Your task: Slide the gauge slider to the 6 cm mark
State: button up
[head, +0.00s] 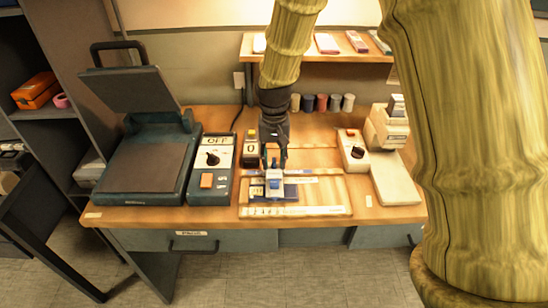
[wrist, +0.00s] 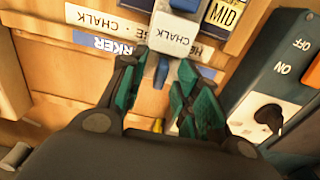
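A small white block with blue parts (head: 274,180), which looks like the slider, stands on a wooden board on the desk. In the wrist view the white block (wrist: 174,36) carries the word CHALK upside down. A pale strip with small marks (head: 300,211) runs along the board's front edge; its numbers are too small to read, so I cannot tell the slider's mark. My gripper (head: 274,158) points down just behind and above the block. In the wrist view its green fingers (wrist: 161,70) are apart, with the block beyond their tips. I cannot tell whether they touch it.
A dark switch panel with a knob (head: 213,160) and a large press-like machine (head: 146,166) stand left of the board. A cream device (head: 394,180) and a white knob box (head: 353,150) stand right. Several small cups (head: 322,103) line the back.

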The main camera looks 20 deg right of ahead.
jog(key=shift+f, duration=0.15)
grip_shut()
jog(key=shift+w+a+r+p, duration=0.1)
jog(key=shift+a+r+p, duration=0.1)
jog(key=shift+a+p, duration=0.35)
jog(key=shift+w+a+f, duration=0.1)
jog(key=shift+a+f, duration=0.05)
grip_release()
